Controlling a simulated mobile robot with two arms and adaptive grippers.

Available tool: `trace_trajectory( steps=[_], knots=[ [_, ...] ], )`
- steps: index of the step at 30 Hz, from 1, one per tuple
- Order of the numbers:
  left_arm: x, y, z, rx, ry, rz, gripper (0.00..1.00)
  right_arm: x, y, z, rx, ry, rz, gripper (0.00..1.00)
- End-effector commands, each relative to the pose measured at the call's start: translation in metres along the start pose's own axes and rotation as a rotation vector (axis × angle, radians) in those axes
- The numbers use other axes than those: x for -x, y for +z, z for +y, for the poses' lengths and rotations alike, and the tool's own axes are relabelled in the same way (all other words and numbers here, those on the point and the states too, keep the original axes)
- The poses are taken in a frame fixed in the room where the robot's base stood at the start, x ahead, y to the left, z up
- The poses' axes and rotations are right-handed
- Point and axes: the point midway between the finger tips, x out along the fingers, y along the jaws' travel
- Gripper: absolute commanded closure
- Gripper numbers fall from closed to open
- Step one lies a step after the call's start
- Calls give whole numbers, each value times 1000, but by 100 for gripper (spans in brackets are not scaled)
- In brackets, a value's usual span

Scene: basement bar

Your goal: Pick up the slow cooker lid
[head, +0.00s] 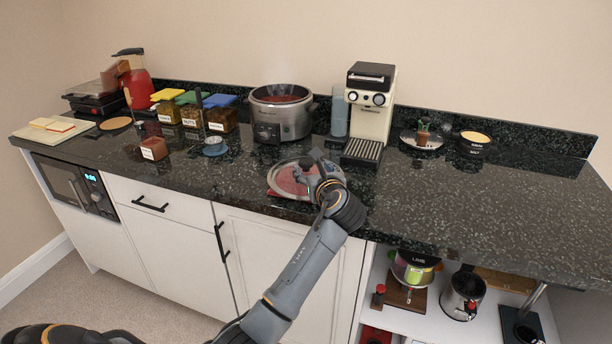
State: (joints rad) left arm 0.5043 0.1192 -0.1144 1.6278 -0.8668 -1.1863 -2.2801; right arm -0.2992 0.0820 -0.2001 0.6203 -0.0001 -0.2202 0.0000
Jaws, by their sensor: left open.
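The slow cooker (281,114) is a silver pot with its top open, standing at the back of the dark stone counter. Its lid seems to be the round, clear, rimmed disc (282,181) lying near the counter's front edge, with red showing through or under it. My left gripper (314,171) is open above the right part of the lid. It hides part of the lid's right side, and I cannot tell whether the fingers touch it. My right gripper is not in view.
A cream coffee machine (373,108) stands right of the cooker, with a blue-grey canister (339,113) between them. Several labelled jars (222,120) stand to the left, and a small blue-topped item (214,146) lies nearer. The counter's right part (490,205) is clear.

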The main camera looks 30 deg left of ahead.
Motion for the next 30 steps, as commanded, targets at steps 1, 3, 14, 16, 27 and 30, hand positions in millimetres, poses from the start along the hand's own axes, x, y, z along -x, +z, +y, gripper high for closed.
trace_trajectory(
  steps=[1,3,14,16,27,30],
  knots=[
    [-7,1,1,0,2,0,35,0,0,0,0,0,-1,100],
    [-18,0,2,-1,3,1,35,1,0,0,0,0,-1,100],
    [-47,-1,2,1,0,0,35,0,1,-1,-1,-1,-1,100],
    [-47,-1,2,1,0,0,35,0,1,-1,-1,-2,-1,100],
    [-47,-1,2,0,0,0,100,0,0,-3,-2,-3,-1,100],
    [-47,1,2,1,-1,-3,100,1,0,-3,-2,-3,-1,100]
  ],
)
